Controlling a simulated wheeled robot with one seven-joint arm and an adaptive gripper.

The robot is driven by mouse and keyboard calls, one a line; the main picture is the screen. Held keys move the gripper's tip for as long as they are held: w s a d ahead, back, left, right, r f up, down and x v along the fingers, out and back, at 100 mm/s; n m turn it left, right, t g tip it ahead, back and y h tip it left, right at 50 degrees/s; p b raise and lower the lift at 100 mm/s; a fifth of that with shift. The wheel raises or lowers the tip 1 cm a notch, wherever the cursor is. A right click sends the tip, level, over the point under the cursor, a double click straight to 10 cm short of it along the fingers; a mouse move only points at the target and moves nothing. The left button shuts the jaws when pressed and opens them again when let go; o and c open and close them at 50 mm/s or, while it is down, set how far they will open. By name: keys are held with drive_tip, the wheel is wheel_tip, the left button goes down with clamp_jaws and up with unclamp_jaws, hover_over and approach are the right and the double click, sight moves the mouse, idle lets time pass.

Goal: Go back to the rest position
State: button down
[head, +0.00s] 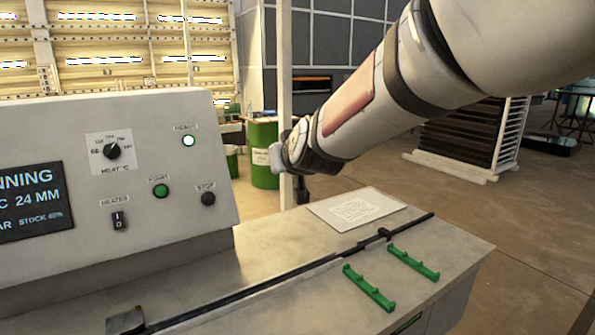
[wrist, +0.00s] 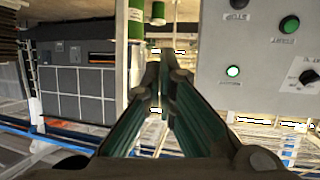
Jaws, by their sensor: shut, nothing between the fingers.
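My arm reaches in from the upper right of the head view. My gripper (head: 302,194) hangs small and dark at its end, above the back edge of the bench and right of the control panel (head: 120,160). In the wrist view the two fingers of my gripper (wrist: 164,78) come together at their tips with nothing between them. The control panel (wrist: 250,60) fills the right side of that view, upside down, and the fingers are apart from it.
The bench top (head: 290,235) carries a white printed sheet (head: 356,209), a dark rail (head: 270,283) and two green brackets (head: 368,288). Behind stand a pale post (head: 284,60) and a green drum (head: 263,150). A slatted rack (head: 470,135) is at right; open floor (head: 545,210) lies before it.

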drive_tip(key=s+d+f+m+g+h, duration=0.1)
drive_tip(key=s+d+f+g, duration=0.1)
drive_tip(key=s+d, duration=0.5)
drive_tip(key=s+d+f+m+g+h, duration=0.1)
drive_tip(key=s+d, duration=0.7)
drive_tip(key=s, duration=0.9)
drive_tip(key=s+d+f+m+g+h, duration=0.2)
drive_tip(key=s+d+f+g, duration=0.2)
drive_tip(key=s, duration=0.9)
drive_tip(key=d, duration=0.3)
drive_tip(key=shift+d+g, duration=0.3)
drive_tip(key=shift+d, duration=0.1)
idle(0.8)
